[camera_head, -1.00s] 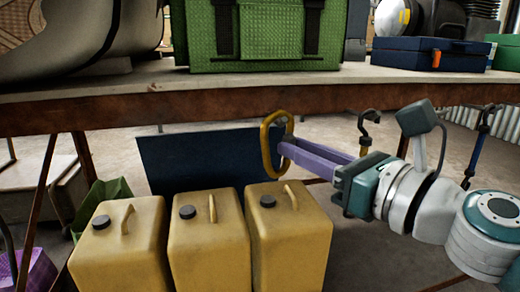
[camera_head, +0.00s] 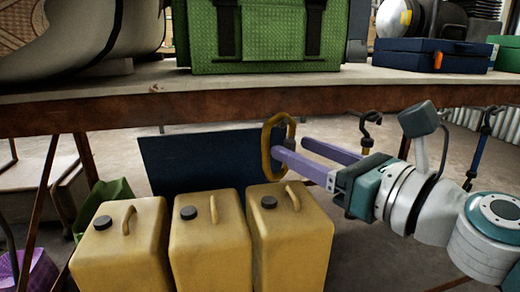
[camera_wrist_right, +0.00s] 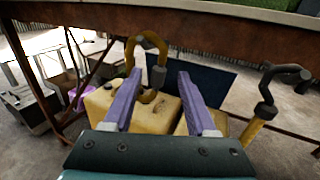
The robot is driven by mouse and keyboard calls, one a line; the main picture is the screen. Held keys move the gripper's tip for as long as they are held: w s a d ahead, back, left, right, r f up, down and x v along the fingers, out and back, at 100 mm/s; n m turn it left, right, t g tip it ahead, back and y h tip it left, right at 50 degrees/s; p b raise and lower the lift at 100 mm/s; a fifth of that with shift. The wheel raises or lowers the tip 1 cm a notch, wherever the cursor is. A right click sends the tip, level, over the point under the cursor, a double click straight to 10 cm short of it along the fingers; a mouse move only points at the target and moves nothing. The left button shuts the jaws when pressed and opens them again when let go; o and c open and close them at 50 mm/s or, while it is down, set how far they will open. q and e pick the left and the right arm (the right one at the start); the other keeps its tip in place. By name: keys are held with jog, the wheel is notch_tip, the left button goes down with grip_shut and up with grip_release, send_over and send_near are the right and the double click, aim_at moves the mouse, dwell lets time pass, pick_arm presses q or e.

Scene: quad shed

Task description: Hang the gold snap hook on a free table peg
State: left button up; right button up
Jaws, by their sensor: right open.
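The gold snap hook (camera_head: 266,150) is an oval loop hanging upright just below the table's front edge in the head view. It also shows beyond my fingers in the right wrist view (camera_wrist_right: 129,55), with a dark knob beside it. The peg at its top is hard to make out. My right gripper (camera_head: 290,148) is open, its purple fingers spread apart and level with the hook. In the right wrist view the gripper (camera_wrist_right: 157,88) has the hook ahead, between the finger lines. Whether a finger touches it, I cannot tell. My left gripper is out of view.
A dark hook with a yellow strap (camera_head: 368,131) and one with a blue strap (camera_head: 481,135) hang farther right along the table edge (camera_head: 150,112). Yellow canisters (camera_head: 290,235) stand below. A green case (camera_head: 265,45) and blue case (camera_head: 425,55) sit on top.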

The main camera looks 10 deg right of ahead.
jog(key=p+v, duration=0.1)
jog(key=v, duration=0.9)
jog(key=s+a+r+n+g+y+p, duration=0.1)
jog(key=s+a+r+n+g+p, duration=0.25)
jog(key=r+n+p, duration=0.35)
jog(key=s+a+r+n+g+y+p, duration=0.1)
jog(key=s+a+r+n+g+p, duration=0.25)
jog(key=n+p, duration=0.5)
jog(key=s+d+r+n+g+h+p, duration=0.1)
jog(key=s+r+n+g+h+p, duration=0.2)
jog(key=r+n+p, duration=0.5)
jog(key=s+r+n+g+h+p, duration=0.15)
jog(key=s+r+n+p, duration=0.3)
jog(key=p, duration=0.65)
jog(key=s+d+r+n+g+h+p, duration=0.1)
jog(key=s+d+r+n+h+p, duration=0.15)
jog(key=r+p, duration=0.45)
jog(key=s+d+r+n+h+p, duration=0.2)
jog(key=s+d+r+h+p, duration=0.15)
jog(key=r+p, duration=0.3)
notch_tip(320, 180, up, 33)
jog(key=w+p, duration=0.1)
jog(key=p, duration=3.2)
jog(key=shift+d+f+y+p, duration=0.2)
jog(key=shift+y+p, duration=0.15)
jog(key=shift+y, duration=0.1)
jog(key=shift+f, duration=0.1)
